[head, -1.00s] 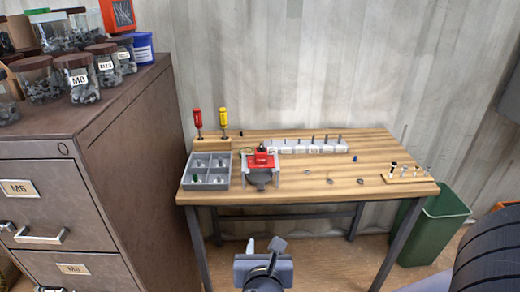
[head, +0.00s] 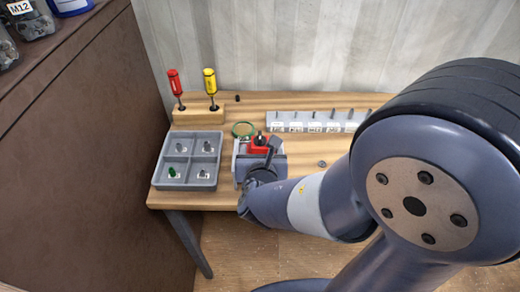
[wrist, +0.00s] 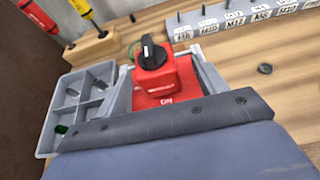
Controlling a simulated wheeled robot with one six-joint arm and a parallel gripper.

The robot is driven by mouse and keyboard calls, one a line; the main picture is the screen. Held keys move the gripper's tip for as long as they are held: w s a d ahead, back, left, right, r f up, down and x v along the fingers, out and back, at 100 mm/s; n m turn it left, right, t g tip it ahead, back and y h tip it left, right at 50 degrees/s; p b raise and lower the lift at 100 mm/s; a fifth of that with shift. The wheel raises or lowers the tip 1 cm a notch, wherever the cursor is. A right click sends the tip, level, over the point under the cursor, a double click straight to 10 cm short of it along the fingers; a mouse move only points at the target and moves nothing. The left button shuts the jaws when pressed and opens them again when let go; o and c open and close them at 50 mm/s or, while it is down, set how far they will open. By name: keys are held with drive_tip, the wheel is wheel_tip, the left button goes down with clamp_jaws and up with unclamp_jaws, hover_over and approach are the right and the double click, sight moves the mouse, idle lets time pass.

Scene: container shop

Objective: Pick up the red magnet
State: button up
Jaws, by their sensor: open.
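The red magnet (head: 259,146), a red block with a black knob on top, stands near the table's front left. In the wrist view the magnet (wrist: 165,82) is large and central, with "ON" lettered on its red base. Light grey side pieces flank it; I cannot tell whether they belong to a holder or to my fingers. My gripper (head: 263,160) is open, right at the near side of the magnet, and hides its lower front. I cannot see whether the fingers touch it.
A grey four-compartment tray (head: 187,134) with small parts stands close on the left. Behind are a wooden block (head: 200,115) with red and yellow screwdrivers, a green-rimmed round item (head: 244,123) and a labelled row of bolts (head: 310,123). My arm covers the table's right side.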

drive_tip(key=shift+r+p+x, duration=0.2)
drive_tip(key=shift+p+x, duration=0.15)
drive_tip(key=shift+x, duration=2.2)
drive_tip(key=shift+a, duration=0.1)
drive_tip(key=shift+c, duration=0.2)
drive_tip(key=shift+w+r, duration=0.1)
drive_tip(key=c, duration=1.4)
